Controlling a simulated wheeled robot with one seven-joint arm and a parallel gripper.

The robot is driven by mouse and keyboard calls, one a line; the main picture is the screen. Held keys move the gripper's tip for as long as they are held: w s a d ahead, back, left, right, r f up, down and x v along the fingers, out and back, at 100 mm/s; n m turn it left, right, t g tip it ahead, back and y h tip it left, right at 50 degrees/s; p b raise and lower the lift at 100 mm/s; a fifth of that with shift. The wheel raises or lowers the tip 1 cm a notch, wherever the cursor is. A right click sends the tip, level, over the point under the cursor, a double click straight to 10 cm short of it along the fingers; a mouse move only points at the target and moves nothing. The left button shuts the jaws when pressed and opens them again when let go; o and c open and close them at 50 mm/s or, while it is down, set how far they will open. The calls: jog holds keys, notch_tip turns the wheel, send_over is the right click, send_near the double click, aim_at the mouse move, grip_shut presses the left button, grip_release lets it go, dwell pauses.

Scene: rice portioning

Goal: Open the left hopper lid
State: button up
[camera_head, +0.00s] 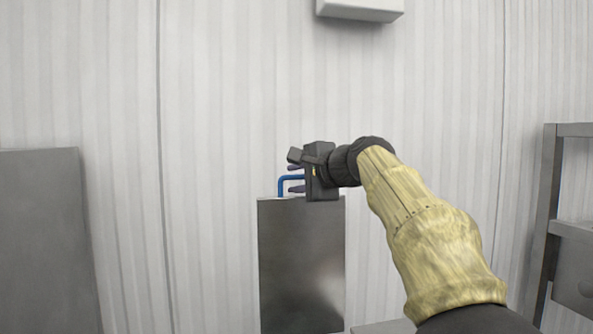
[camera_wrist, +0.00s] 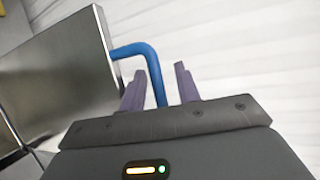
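A metal hopper (camera_head: 302,262) stands against the wall, with a blue handle (camera_head: 281,186) at its top. My gripper (camera_head: 293,179) is at the handle, coming in from the right, with one purple finger above the other. In the wrist view my gripper (camera_wrist: 160,69) has its fingers apart, and the blue handle (camera_wrist: 136,50) bends down into the gap between them. The handle looks nearer the left finger; I cannot tell if they touch. The metal panel (camera_wrist: 62,72) that the handle joins fills the left of the wrist view. My gripper hides part of the handle in the head view.
A grey metal cabinet (camera_head: 45,240) stands at the left. A metal rack (camera_head: 550,215) stands at the right. A white box (camera_head: 358,10) hangs on the wall above. The wall (camera_head: 220,100) is close behind the hopper.

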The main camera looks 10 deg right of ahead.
jog(key=shift+w+a+f, duration=0.1)
jog(key=shift+w, duration=0.1)
grip_shut()
jog(key=shift+s+f, duration=0.1)
jog(key=s+b, duration=0.1)
jog(key=b, duration=0.2)
jog(key=shift+s+f+t, duration=0.15)
jog(key=shift+s+t, duration=0.1)
jog(key=shift+t, duration=0.05)
jog(key=s+n+t+b, duration=0.1)
jog(key=s+t+b, duration=0.1)
jog(key=s+b, duration=0.5)
jog(key=shift+r+y+b, duration=0.2)
jog(key=shift+y+b, duration=0.1)
jog(key=shift+b, duration=0.65)
